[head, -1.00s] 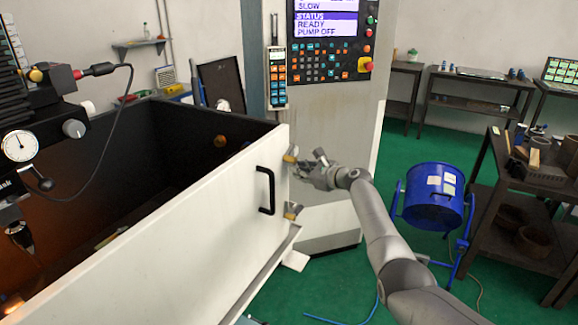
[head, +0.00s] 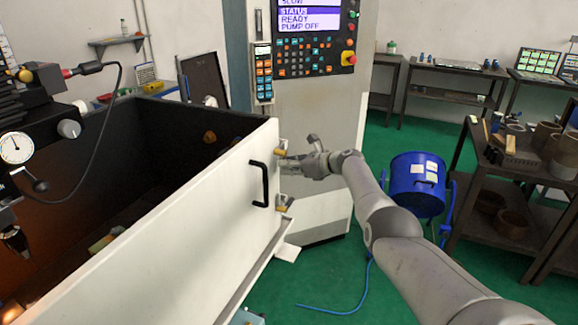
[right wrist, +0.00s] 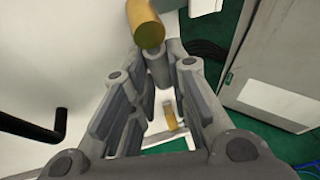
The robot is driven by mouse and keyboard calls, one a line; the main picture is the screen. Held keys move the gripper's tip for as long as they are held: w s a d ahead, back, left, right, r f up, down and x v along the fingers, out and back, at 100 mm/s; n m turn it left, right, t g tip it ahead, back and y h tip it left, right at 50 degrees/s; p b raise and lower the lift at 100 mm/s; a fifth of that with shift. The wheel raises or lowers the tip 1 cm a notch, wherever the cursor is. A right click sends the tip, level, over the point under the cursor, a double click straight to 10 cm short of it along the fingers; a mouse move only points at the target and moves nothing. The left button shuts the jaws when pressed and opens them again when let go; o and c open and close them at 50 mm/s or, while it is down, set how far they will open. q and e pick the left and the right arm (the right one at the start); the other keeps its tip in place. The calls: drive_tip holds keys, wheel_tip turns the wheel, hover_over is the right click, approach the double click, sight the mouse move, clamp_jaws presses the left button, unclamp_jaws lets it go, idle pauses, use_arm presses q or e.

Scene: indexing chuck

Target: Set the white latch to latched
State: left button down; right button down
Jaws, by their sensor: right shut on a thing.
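The white panel (head: 190,235) has a black handle (head: 259,184) and two brass-coloured fittings at its right edge. The upper one, the latch with a brass knob (head: 281,152), is at my right gripper (head: 287,161). In the right wrist view the brass knob (right wrist: 145,24) sits just beyond my gripper's fingertips (right wrist: 166,56). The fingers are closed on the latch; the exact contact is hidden. The lower brass fitting (head: 281,203) also shows between the finger links in the wrist view (right wrist: 170,119). My left gripper is not in view.
A control console (head: 308,100) stands just behind the latch. A blue drum (head: 416,190) stands on the green floor to the right, beside a dark shelf (head: 470,215) of parts.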

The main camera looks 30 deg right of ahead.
drive_tip(key=shift+a+f, duration=0.1)
drive_tip(key=shift+f, duration=0.05)
drive_tip(key=c, duration=1.4)
unclamp_jaws()
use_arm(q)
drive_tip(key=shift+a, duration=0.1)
use_arm(e)
drive_tip(key=v, duration=1.2)
